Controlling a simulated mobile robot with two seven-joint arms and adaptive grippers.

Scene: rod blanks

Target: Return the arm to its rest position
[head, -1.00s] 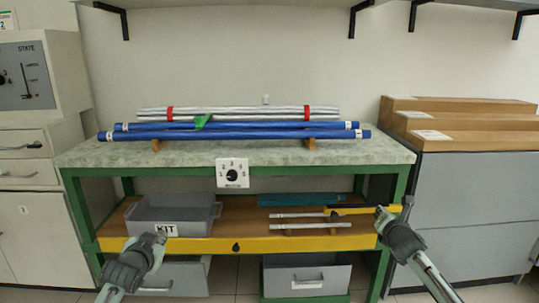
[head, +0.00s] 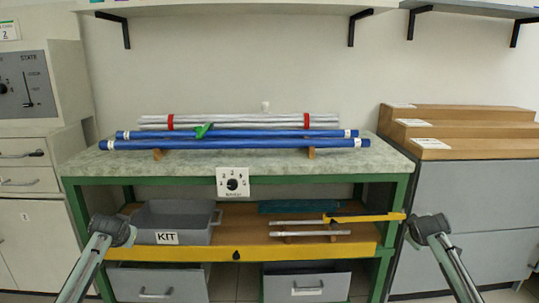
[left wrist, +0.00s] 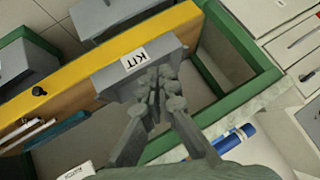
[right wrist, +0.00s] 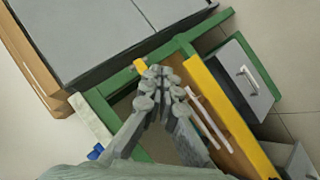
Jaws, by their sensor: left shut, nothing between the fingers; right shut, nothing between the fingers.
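My left arm comes in from the lower left of the head view, and its dark gripper end (head: 112,230) is in front of the bench's left leg. In the left wrist view the left gripper (left wrist: 158,92) has its fingers together with nothing between them, in front of the grey KIT bin (left wrist: 118,75). My right gripper end (head: 430,228) is in front of the grey cabinet at the right of the head view. In the right wrist view the right gripper (right wrist: 162,85) is shut and empty. The fingertips are hard to make out in the head view.
Blue rods (head: 240,143) and silver rods with red bands (head: 240,121) lie on the green bench (head: 385,155). The lower shelf holds the KIT bin (head: 172,222), silver rods (head: 310,235) and a yellow bar (head: 368,217). Wooden steps (head: 470,147) top the right cabinet.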

